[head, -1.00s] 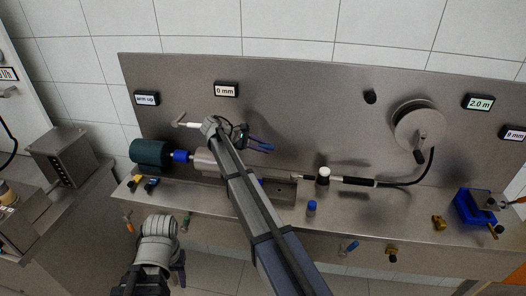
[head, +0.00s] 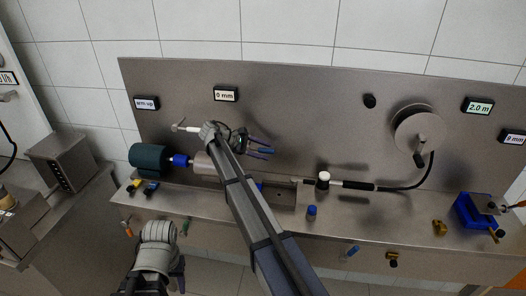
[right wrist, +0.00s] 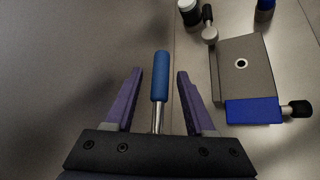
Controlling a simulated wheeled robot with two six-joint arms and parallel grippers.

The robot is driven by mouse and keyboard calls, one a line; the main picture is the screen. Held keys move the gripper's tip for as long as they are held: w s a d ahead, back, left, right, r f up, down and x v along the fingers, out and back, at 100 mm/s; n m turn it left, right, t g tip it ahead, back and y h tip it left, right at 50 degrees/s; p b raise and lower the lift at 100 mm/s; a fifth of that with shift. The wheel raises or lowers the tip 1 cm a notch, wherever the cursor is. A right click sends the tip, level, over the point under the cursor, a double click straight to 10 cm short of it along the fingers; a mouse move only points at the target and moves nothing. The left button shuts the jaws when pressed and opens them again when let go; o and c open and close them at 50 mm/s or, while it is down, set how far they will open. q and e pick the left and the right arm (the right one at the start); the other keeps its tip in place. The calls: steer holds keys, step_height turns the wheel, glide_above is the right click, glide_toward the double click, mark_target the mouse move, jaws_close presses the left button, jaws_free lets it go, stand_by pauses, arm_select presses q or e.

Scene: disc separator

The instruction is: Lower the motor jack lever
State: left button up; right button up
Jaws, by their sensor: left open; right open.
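A lever with a blue cylindrical handle (right wrist: 161,76) on a thin metal shaft, taken as the motor jack lever, shows in the right wrist view. My right gripper (right wrist: 160,88) is open, with one purple finger on each side of the lever and a gap to both. In the head view the right gripper (head: 262,146) is in front of the back panel, with the blue handle (head: 266,151) by its fingers. The lever's base is hidden by my arm and gripper. My left gripper (head: 180,273) is low in front of the bench, open and empty.
A dark green motor (head: 149,158) with a blue coupling (head: 180,160) stands left on the bench. Right are a white-capped cylinder (head: 323,178), a blue-capped bottle (head: 311,211), a hose reel (head: 419,130) and a blue vise (head: 470,210). A display reads 0 mm (head: 226,94).

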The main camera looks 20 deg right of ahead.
arm_select(q)
step_height(320, 180, up, 4)
steer(key=p, duration=0.4)
arm_select(e)
steer(key=v, duration=0.7)
steer(key=shift+a+r, duration=0.2)
steer(key=shift+a, duration=0.15)
steer(key=s+a+f+m+y, duration=0.1)
steer(key=s+a+f+y, duration=0.2)
steer(key=s+a, duration=0.4)
steer(key=s+a+f+m+t+y, duration=0.1)
steer(key=s+a+f+y, duration=0.3)
steer(key=s, duration=1.2)
steer(key=s+a+f+m+y, duration=0.2)
steer(key=s+a+f+y, duration=0.1)
steer(key=s+a, duration=0.8)
steer(key=shift+s+a+f+t, duration=0.25)
steer(key=shift+s+a+t, duration=0.15)
steer(key=shift+a, duration=0.15)
